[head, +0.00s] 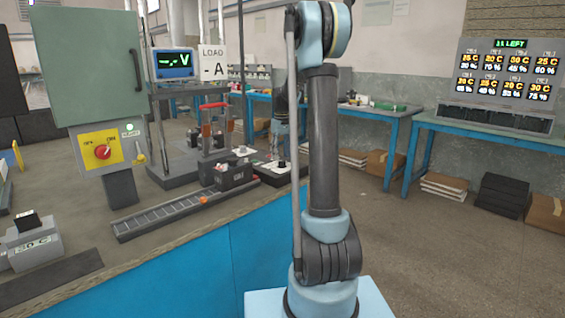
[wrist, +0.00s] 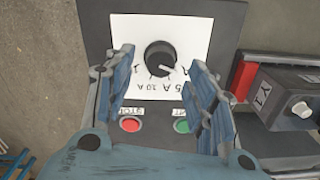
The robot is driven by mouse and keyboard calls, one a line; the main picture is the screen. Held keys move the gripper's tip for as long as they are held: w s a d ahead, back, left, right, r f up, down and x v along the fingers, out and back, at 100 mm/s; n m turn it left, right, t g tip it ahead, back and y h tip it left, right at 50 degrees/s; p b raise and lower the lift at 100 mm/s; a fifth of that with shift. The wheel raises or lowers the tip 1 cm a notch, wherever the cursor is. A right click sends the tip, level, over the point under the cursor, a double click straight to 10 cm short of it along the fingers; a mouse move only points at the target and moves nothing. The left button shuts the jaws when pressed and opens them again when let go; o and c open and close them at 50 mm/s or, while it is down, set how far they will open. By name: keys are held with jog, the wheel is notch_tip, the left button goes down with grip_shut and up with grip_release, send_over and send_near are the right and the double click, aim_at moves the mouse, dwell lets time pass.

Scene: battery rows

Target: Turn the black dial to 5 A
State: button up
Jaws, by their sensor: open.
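The black dial (wrist: 160,57) sits on a white plate (wrist: 135,30) on a dark panel in the wrist view. A white pointer mark on it points down and right. Upside-down labels with A curve around its lower side; "5 A" and a "10 A"-like mark are partly readable, and one at the right is partly hidden by a finger. My gripper (wrist: 160,60) is open, with one finger left and one right of the dial, apart from it in the picture. Their depth to it is unclear. In the head view the dial's plate (head: 272,168) is small, below my arm's end.
A red button (wrist: 131,125) and a green button (wrist: 181,126) lie below the dial. In the head view, a meter (head: 173,64) reads dashes with V, and a roller track (head: 165,213) lies in front.

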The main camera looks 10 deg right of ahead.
aim_at(282, 160)
jog(key=shift+f, duration=1.75)
jog(key=shift+c, duration=0.6)
jog(key=c, duration=0.9)
